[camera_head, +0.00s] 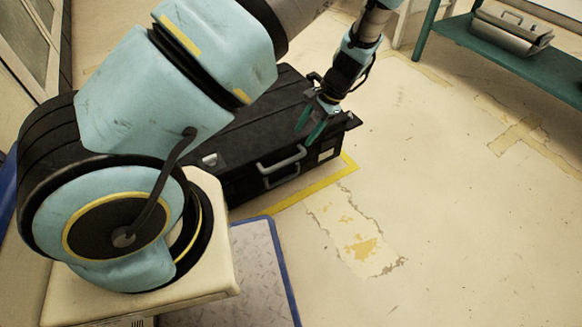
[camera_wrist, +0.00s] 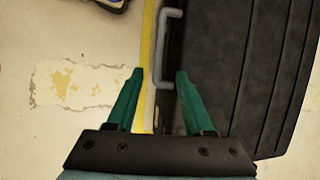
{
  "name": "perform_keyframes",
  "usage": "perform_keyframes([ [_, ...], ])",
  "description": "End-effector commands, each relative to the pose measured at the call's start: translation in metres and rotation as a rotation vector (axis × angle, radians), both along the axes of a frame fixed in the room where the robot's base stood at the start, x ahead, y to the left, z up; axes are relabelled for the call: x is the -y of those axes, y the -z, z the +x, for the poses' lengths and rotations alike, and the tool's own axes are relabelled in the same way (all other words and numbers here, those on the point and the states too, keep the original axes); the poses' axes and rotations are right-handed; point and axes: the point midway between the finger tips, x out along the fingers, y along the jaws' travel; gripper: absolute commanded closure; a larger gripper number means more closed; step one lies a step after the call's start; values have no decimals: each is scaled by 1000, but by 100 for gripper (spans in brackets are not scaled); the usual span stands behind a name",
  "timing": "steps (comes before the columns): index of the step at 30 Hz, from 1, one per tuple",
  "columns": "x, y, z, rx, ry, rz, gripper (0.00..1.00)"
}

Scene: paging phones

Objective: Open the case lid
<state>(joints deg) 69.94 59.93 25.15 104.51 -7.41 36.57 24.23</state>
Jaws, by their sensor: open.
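The black case (camera_head: 235,150) stands on the floor, and its ribbed lid (camera_wrist: 240,60) looks closed. A grey handle (camera_head: 281,160) sticks out from its front side, with a pale latch (camera_head: 209,160) to its left and a white label (camera_head: 327,154) to its right. My gripper (camera_head: 308,132) is open and empty, over the front edge near the case's right end. In the wrist view the fingertips of my gripper (camera_wrist: 160,73) point toward the case's front edge, and the handle (camera_wrist: 170,45) shows between and beyond them. I cannot tell the gap in height.
Yellow tape (camera_head: 310,186) marks the floor in front of the case. A teal shelf (camera_head: 500,57) with a grey metal box (camera_head: 513,32) stands at the upper right. The floor to the right of the case is clear. My arm hides the case's left part.

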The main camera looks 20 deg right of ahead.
Motion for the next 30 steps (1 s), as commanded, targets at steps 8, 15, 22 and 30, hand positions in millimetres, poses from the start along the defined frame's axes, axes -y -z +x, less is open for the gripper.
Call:
perform_keyframes([
  [8, -7, 28, 0, 0, 16, 10, 48],
  [15, -27, 70, 3, 0, 13, 10, 48],
  [22, -39, 96, 5, 1, 13, 7, 48],
  [30, -43, 103, 6, 0, 15, 6, 48],
])
